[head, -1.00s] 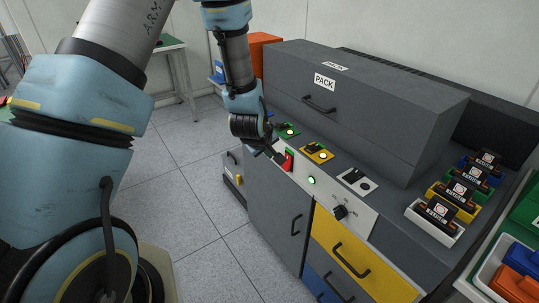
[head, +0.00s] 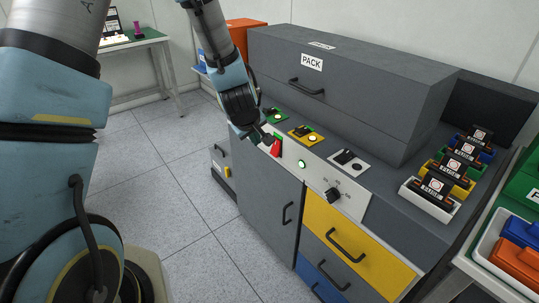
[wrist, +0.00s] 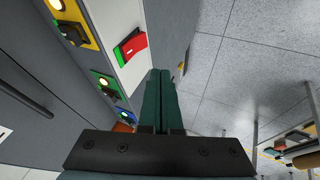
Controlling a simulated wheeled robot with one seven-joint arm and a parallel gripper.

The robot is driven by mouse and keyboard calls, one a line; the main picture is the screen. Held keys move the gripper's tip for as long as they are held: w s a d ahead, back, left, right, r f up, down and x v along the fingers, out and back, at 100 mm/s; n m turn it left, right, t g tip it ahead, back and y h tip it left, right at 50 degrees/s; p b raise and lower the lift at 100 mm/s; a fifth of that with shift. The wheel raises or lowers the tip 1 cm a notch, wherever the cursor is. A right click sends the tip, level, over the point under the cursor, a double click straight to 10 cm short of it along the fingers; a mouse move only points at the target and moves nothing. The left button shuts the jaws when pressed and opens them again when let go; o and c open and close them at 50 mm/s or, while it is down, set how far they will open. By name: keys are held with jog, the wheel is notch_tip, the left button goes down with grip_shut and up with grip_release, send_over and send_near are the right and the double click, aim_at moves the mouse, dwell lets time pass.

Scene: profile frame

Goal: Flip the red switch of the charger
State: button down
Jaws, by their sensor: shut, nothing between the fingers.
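The red switch (head: 276,147) is a red rocker on a green base, set in the white front panel (head: 320,178) of the grey charger cabinet. It also shows in the wrist view (wrist: 133,45), above and left of the fingertips. My gripper (head: 265,139) is shut and empty, with its tips just left of the switch in the head view. In the wrist view its green fingers (wrist: 164,78) lie together, apart from the switch. A lit green lamp (head: 302,164) sits right of the switch. Whether the rocker has been flipped is hard to tell.
Green (head: 276,117), yellow (head: 305,135) and white (head: 347,161) charging bays lie behind the panel. A black knob (head: 334,195) sticks out to the right. Battery packs (head: 434,190) stand at the right. Open floor (head: 170,190) lies left of the cabinet.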

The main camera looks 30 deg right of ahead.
dwell(0.3)
jog(key=p, duration=0.3)
send_near(273, 151)
notch_tip(273, 151, down, 5)
jog(key=w+a, duration=0.2)
jog(key=shift+w+d+f+p, duration=0.1)
jog(key=shift+d+f+p, duration=0.15)
jog(key=shift+d, duration=0.6)
jog(key=shift+w+d+f+p, duration=0.1)
jog(key=shift+d+p, duration=0.2)
jog(key=shift+d, duration=0.6)
jog(key=shift+f, duration=0.1)
jog(key=h+b, duration=0.1)
jog(key=b, duration=0.2)
jog(key=shift+d+f+b, duration=0.15)
jog(key=shift+d+b, duration=0.1)
jog(key=shift+b, duration=0.1)
jog(key=shift+r, duration=0.25)
